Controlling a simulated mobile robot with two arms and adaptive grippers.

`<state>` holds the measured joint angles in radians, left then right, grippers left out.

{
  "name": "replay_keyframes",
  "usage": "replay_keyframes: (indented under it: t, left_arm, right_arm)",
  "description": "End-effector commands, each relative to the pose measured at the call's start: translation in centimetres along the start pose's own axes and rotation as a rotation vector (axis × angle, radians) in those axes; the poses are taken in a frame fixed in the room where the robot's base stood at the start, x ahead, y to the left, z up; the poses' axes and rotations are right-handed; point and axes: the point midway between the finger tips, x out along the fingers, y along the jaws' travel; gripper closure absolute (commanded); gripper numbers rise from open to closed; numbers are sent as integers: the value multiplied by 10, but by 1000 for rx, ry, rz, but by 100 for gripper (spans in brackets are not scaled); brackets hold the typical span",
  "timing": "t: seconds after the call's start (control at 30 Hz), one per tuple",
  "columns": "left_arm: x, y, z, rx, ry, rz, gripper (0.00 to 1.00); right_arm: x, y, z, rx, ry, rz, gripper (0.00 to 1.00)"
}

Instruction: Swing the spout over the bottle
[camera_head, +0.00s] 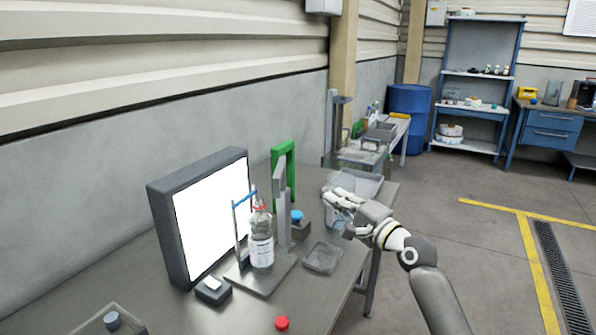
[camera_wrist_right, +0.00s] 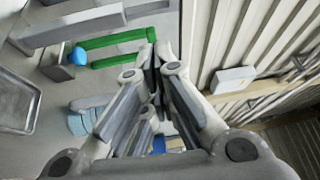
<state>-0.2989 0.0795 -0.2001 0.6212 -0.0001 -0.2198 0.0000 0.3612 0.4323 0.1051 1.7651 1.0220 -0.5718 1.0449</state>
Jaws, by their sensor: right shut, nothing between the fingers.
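The bottle (camera_head: 261,252) is clear with a white label and a red ring at its neck. It stands upright on a grey base plate (camera_head: 285,268). A green U-shaped frame (camera_head: 284,148) joins a grey arm and upright (camera_head: 282,205) behind and right of the bottle; I cannot tell for certain which part is the spout. My right gripper (camera_head: 328,196) is right of the green frame, apart from it and the bottle. In the right wrist view its fingers (camera_wrist_right: 151,55) are together and empty, with the green frame (camera_wrist_right: 118,40) just left of the tips. My left gripper is out of view.
A lit white panel (camera_head: 208,225) stands behind the bottle. A thin stand with a blue bar (camera_head: 244,198) is beside it. A blue knob (camera_head: 297,215), a grey tray (camera_head: 323,258), a small dark box (camera_head: 213,291) and a red cap (camera_head: 282,323) are around the plate.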

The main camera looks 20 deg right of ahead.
Motion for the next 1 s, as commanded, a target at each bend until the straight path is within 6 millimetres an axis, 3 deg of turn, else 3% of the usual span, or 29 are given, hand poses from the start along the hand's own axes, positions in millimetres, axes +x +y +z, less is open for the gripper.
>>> replay_keyframes:
  t: [0.2, 0.37, 0.57, 1.0]
  left_arm:
    - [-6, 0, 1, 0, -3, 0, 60]
    - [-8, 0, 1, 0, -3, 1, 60]
    - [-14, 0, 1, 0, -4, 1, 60]
    - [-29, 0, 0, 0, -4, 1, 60]
  right_arm:
    - [-26, -12, 9, 162, -69, -42, 100]
    - [-25, -15, 11, 196, -82, -51, 100]
    - [1, -19, 13, 196, -83, -51, 100]
    - [77, -25, 23, 195, -84, -50, 100]
